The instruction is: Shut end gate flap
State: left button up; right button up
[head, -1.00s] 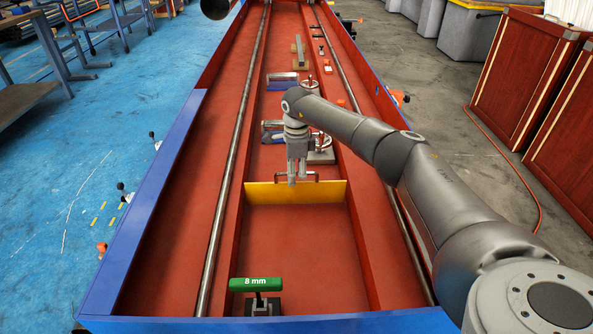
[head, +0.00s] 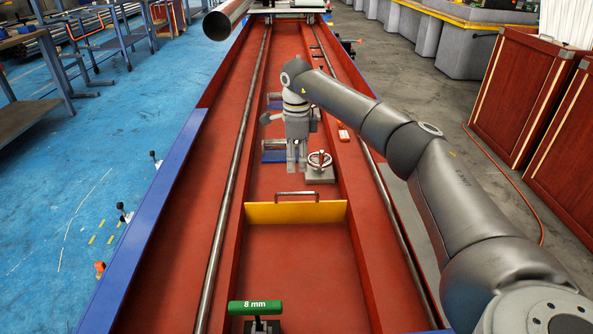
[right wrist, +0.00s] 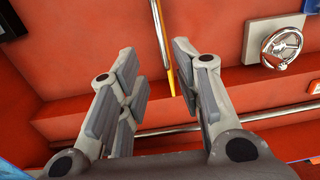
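The end gate flap is a yellow plate (head: 295,213) with a metal bar handle (head: 297,194) at its top. It stands across the middle channel of the red bed and looks upright. In the right wrist view the yellow flap (right wrist: 162,45) shows as a thin strip, almost edge-on. My right gripper (head: 297,167) is beyond the handle in the head view, pointing down and apart from it. In the right wrist view its fingers are spread with nothing between them. My left gripper is not in view.
A handwheel on a grey block (head: 320,172) stands close to the right of my right gripper; it also shows in the right wrist view (right wrist: 281,45).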

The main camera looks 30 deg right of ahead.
jog(key=shift+r, duration=0.15)
jog(key=shift+c, duration=0.4)
